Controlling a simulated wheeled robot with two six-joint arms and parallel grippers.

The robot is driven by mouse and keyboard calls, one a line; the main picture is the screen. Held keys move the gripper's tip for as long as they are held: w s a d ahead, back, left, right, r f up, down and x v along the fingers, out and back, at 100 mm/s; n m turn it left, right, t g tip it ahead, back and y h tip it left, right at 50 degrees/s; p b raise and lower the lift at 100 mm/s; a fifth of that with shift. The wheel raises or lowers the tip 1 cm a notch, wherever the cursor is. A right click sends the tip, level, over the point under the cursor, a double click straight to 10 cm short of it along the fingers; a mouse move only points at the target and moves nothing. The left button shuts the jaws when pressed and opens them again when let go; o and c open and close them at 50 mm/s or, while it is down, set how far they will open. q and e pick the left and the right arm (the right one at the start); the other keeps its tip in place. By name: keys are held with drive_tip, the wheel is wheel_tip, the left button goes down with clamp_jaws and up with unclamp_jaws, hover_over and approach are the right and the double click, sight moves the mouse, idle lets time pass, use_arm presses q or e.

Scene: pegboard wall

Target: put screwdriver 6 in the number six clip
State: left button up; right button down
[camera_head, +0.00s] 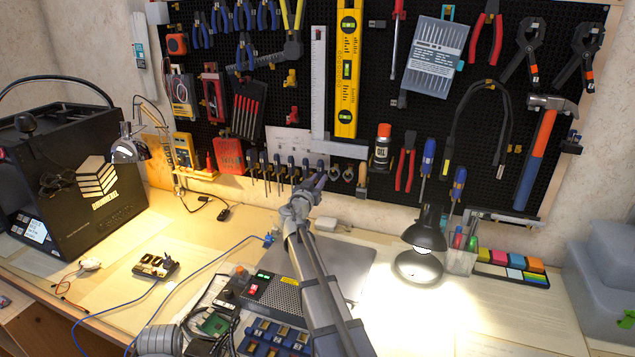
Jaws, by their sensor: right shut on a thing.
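My right gripper (312,184) is at the clip row on the lower pegboard, close to its right end. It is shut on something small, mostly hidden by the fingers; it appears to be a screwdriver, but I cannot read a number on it. Several dark-handled screwdrivers (264,164) hang upright side by side in the row, just left of the gripper. The number six clip cannot be told apart at this size; the gripper covers part of the row.
A steel square (319,85) and a yellow level (347,70) hang above the gripper. An oil can (383,146) hangs to the right. A lit desk lamp (424,232) stands on the bench. A power supply (272,294) and blue bins (272,338) lie below my right arm.

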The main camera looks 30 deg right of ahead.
idle(0.4)
drive_tip(key=c, duration=0.6)
unclamp_jaws()
drive_tip(key=v, duration=0.8)
